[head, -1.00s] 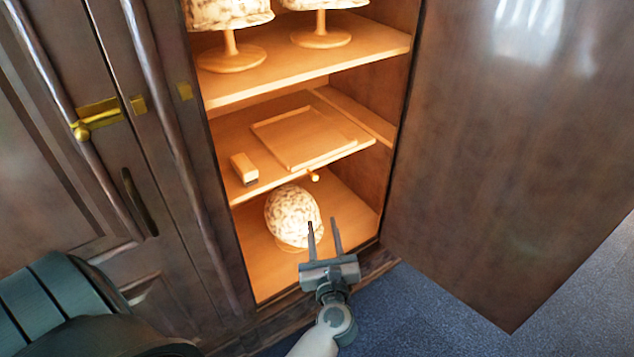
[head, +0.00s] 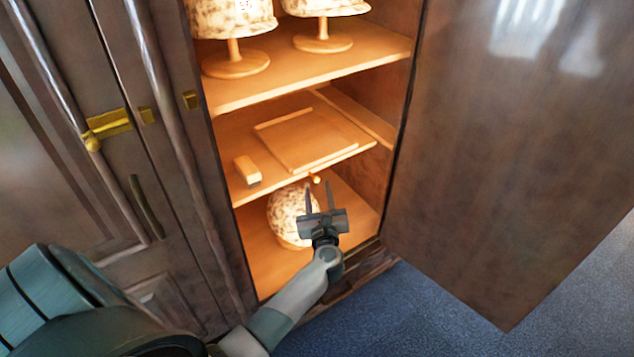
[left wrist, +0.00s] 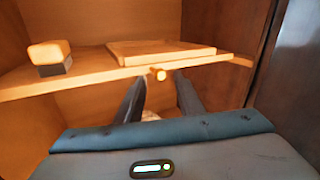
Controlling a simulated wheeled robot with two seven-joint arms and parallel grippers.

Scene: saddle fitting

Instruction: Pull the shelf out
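The middle shelf (head: 258,190) is a lit wooden board inside the open cabinet, with a small round knob (head: 315,179) at its front edge. In the left wrist view the shelf (left wrist: 85,80) runs across the picture and the knob (left wrist: 158,74) sits between and just beyond my fingertips. My left gripper (head: 319,184) is open, its two fingers apart, pointing up at the knob from just below and in front. No contact with the knob shows. My right gripper is not in view.
A flat square tray (head: 305,140) and a small block (head: 247,170) lie on the shelf. A speckled rounded object (head: 287,213) stands below, partly behind my gripper. Speckled lamps (head: 232,20) stand on the upper shelf. The open door (head: 510,170) bounds the right side.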

